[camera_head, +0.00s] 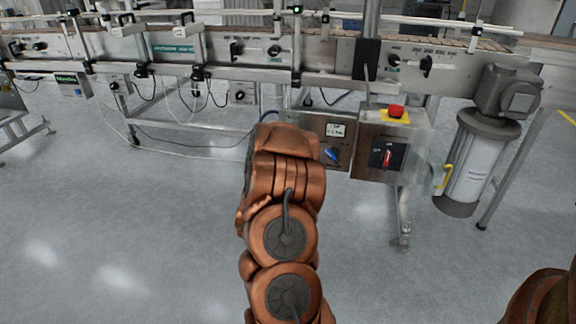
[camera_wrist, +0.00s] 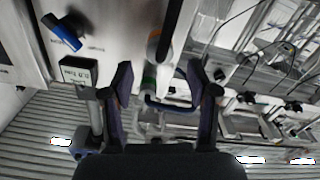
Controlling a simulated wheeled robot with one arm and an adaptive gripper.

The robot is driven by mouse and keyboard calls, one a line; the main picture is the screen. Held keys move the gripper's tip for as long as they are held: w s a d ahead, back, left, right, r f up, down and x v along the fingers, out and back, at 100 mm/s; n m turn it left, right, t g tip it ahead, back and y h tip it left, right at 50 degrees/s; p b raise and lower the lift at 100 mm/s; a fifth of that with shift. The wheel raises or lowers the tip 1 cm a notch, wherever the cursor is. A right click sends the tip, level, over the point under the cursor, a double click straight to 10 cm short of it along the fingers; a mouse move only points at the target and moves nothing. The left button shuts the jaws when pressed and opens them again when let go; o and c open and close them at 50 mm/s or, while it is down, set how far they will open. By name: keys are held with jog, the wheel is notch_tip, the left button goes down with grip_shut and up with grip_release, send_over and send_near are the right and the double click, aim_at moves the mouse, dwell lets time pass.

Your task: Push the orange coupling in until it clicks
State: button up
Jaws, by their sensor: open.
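In the wrist view, a small piece with an orange edge (camera_wrist: 153,36), which looks like the orange coupling, sits on the light metal panel near the top centre. Whether the coupling is fully seated cannot be told. My gripper (camera_wrist: 160,78) is open, with its two dark fingers spread on either side of this spot and nothing clearly held. In the head view my arm hides the gripper and the coupling.
A control box with a display (camera_head: 336,130) and a blue knob (camera_head: 332,154) is right beside my arm. Another box carries a red emergency button (camera_head: 396,111) and a red switch (camera_head: 387,156). The conveyor (camera_head: 230,48) runs behind. A grey motor cylinder (camera_head: 474,160) stands right. The floor at left is clear.

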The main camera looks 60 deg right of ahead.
jog(key=shift+b+x, duration=3)
jog(key=shift+x, duration=0.8)
jog(key=shift+c, duration=0.2)
grip_shut()
